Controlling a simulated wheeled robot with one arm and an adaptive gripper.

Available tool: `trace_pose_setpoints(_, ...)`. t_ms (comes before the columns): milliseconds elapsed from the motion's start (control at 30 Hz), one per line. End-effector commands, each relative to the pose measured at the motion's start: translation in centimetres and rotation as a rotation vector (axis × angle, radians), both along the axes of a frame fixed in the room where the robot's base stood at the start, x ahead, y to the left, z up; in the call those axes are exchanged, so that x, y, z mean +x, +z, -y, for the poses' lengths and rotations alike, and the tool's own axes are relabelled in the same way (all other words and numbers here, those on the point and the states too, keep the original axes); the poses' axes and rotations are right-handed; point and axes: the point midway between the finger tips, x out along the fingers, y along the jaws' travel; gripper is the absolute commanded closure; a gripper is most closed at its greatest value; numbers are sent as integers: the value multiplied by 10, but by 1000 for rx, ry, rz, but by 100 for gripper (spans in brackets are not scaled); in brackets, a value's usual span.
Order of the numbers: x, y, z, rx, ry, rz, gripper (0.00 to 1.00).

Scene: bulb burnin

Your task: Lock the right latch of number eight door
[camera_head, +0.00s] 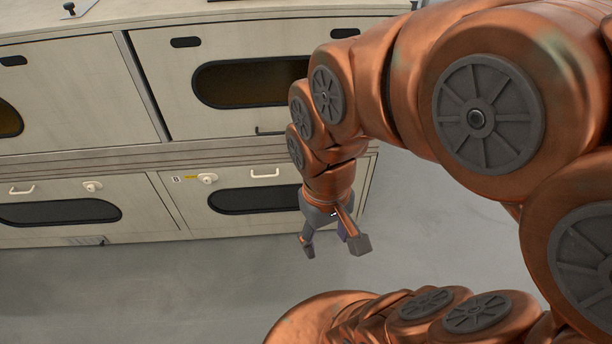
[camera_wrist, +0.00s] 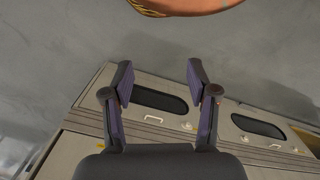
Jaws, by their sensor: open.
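The number eight door (camera_head: 182,212) is the lower right door of the pale cabinet in the head view, with an "8" label (camera_head: 177,179) at its upper left corner. Its left latch (camera_head: 207,179) is a white knob beside the label, and a white handle (camera_head: 265,173) sits right of it. The right latch is hidden behind my arm there. My gripper (camera_head: 334,247) is open and empty, pointing down over the floor in front of the door's right end. In the wrist view its fingers (camera_wrist: 158,75) are spread, with a dark door window (camera_wrist: 160,98) between them.
The neighbouring lower door has a white handle (camera_head: 22,190) and a latch (camera_head: 92,186). Larger doors with oval windows (camera_head: 250,82) are above. Grey floor (camera_head: 150,290) lies open in front of the cabinet.

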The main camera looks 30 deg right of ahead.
Motion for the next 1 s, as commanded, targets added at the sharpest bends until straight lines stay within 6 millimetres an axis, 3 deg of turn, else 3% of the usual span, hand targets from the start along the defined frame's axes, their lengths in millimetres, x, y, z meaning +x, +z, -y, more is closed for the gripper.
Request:
trace_pose_setpoints(100, 41, -37, 8, 1, -25, 66, 41)
trace_pose_setpoints(600, 228, -174, 36, 73, -139, 464, 41)
trace_pose_setpoints(1000, 337, -275, 65, 194, -303, 791, 41)
